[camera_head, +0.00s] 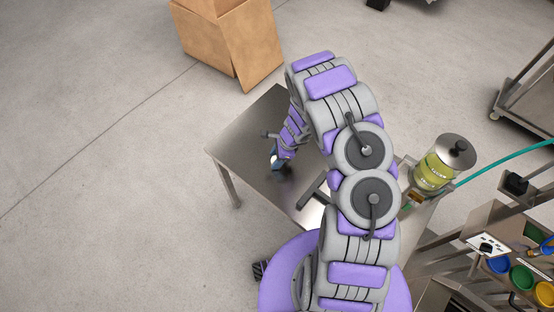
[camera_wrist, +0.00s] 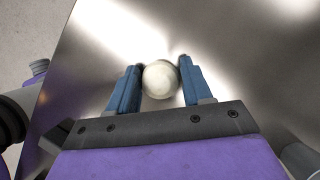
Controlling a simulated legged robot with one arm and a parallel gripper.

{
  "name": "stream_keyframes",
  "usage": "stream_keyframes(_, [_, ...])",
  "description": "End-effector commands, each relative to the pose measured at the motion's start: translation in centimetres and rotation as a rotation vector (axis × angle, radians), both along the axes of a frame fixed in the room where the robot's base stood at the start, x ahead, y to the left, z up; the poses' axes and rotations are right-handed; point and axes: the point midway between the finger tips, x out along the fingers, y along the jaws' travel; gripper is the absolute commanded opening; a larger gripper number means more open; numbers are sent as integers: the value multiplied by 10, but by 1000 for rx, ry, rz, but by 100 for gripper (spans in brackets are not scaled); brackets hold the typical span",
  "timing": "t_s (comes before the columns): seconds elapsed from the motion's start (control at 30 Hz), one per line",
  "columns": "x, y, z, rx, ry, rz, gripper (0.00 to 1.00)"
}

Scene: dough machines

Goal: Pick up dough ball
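A pale, round dough ball (camera_wrist: 160,79) shows in the wrist view on a shiny metal table (camera_wrist: 85,60). My gripper (camera_wrist: 160,75) is open, with one blue finger on each side of the ball. A gap shows between the ball and the right finger; the left finger is very close to it, and I cannot tell if it touches. In the head view my gripper (camera_head: 276,160) points down over the left part of the metal table (camera_head: 240,135). The ball is not clear in that view.
A cardboard box (camera_head: 230,40) stands on the floor behind the table. A lidded container with yellow-green contents (camera_head: 437,165) stands right of my arm. A rack with colored bins (camera_head: 520,275) is at the lower right. Floor on the left is clear.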

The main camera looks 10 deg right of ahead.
Motion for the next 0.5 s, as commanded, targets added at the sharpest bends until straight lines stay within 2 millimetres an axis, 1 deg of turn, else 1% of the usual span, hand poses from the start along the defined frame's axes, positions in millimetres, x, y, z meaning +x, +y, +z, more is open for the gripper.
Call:
stream_keyframes(0.03, [0, 0, 0, 0, 0, 0, 45])
stream_keyframes(0.37, [0, -7, 0, 8, 1, -1, 13])
stream_keyframes(0.5, [0, -6, 0, 6, 1, -1, 13])
